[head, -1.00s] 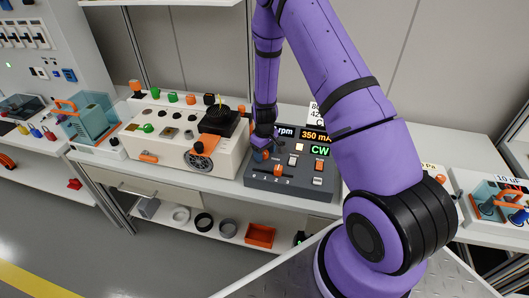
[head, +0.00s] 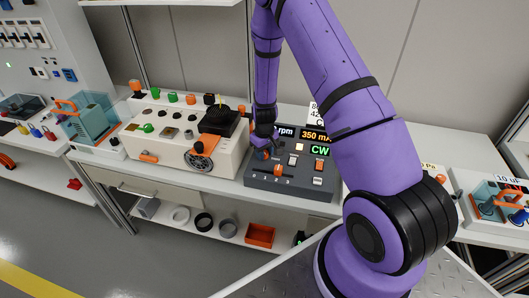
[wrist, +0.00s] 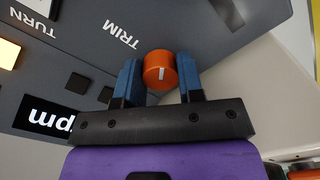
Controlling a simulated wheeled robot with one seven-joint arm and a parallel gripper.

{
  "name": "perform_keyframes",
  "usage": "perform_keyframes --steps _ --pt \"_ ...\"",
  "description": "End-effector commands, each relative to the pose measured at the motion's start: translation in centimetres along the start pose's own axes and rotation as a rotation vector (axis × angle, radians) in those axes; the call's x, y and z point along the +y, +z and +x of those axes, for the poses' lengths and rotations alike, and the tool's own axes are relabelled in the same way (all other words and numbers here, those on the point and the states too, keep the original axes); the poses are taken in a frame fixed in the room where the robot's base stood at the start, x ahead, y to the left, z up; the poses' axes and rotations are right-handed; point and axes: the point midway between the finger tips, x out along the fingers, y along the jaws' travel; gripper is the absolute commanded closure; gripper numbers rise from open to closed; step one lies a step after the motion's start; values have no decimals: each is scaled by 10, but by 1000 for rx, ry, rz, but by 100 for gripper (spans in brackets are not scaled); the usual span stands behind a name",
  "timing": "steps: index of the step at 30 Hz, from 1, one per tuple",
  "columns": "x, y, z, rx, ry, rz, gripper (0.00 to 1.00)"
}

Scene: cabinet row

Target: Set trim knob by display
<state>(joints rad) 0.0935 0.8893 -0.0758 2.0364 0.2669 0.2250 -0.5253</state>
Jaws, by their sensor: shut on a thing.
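The orange trim knob (wrist: 160,70) with a white pointer line stands on the dark grey control panel (wrist: 60,75), beside the printed word TRIM in the wrist view. My gripper (wrist: 160,78) is shut on the knob, one blue finger on each side. In the head view my gripper (head: 265,146) is at the panel's upper left and the knob is mostly hidden. The displays (head: 314,134) there read "350 mA" and, below, a green "CW"; the left one shows only "rpm", its number hidden behind my arm.
A cream console (head: 170,135) with a black handwheel stands left of the panel. The panel also carries a lit button (head: 299,147), an orange-handled slider (head: 278,170) and rocker switches. Clear-covered boxes stand at the far left and right.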

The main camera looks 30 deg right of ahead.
Motion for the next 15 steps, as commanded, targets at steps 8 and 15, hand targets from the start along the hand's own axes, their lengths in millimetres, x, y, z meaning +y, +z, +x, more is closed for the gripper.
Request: perform_keyframes --steps 8,15 --pt "-1 0 0 0 0 239 89" --pt "-1 0 0 0 0 468 89"
